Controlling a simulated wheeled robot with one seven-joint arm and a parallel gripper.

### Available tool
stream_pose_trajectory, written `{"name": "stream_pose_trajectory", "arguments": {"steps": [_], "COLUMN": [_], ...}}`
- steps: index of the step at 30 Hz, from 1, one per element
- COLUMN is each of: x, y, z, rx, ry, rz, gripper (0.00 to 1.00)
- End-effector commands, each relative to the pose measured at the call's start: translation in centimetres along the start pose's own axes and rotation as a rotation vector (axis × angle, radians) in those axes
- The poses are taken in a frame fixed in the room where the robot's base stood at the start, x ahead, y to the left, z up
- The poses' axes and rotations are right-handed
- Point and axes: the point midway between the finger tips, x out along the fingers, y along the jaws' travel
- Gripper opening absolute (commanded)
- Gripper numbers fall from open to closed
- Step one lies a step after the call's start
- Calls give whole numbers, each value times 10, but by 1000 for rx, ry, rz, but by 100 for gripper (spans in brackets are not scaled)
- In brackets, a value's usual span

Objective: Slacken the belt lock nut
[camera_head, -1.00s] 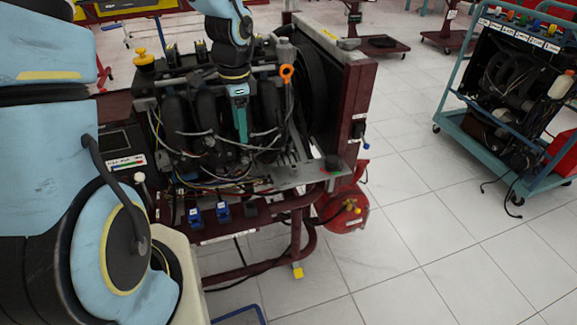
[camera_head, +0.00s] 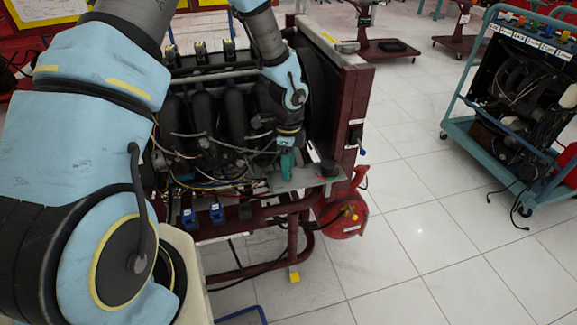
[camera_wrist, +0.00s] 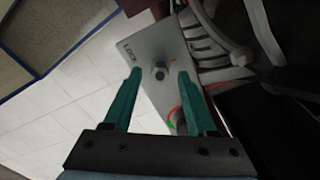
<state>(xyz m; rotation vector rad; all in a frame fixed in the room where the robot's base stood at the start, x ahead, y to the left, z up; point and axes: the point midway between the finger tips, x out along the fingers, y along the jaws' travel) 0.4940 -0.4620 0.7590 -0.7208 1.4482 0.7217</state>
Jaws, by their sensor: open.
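The belt lock nut (camera_wrist: 160,73) is a small grey nut on a stud, standing on a grey metal plate (camera_wrist: 151,47) marked "LOCK" in the wrist view. My gripper (camera_wrist: 159,77) has two teal fingers, open and empty, with one tip to each side of the nut in the picture. I cannot tell how far above the plate the tips are. In the head view my gripper (camera_head: 286,164) points down over the left part of the plate (camera_head: 305,179); the nut is not visible there.
A dark round knob (camera_head: 328,168) stands on the plate right of my gripper; a red and green ring (camera_wrist: 174,117) shows below the nut in the wrist view. Engine hoses (camera_head: 205,115) and wires crowd the left. A red cylinder (camera_head: 344,218) hangs lower right.

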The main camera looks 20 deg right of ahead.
Motion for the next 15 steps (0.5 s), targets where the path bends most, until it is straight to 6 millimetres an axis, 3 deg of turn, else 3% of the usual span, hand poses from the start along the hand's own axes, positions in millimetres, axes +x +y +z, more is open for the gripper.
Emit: {"name": "stream_pose_trajectory", "arguments": {"steps": [11,15], "x": [8,8], "y": [0,0], "z": [0,0], "rx": [0,0], "ry": [0,0], "rz": [-1,-1], "gripper": [57,45]}}
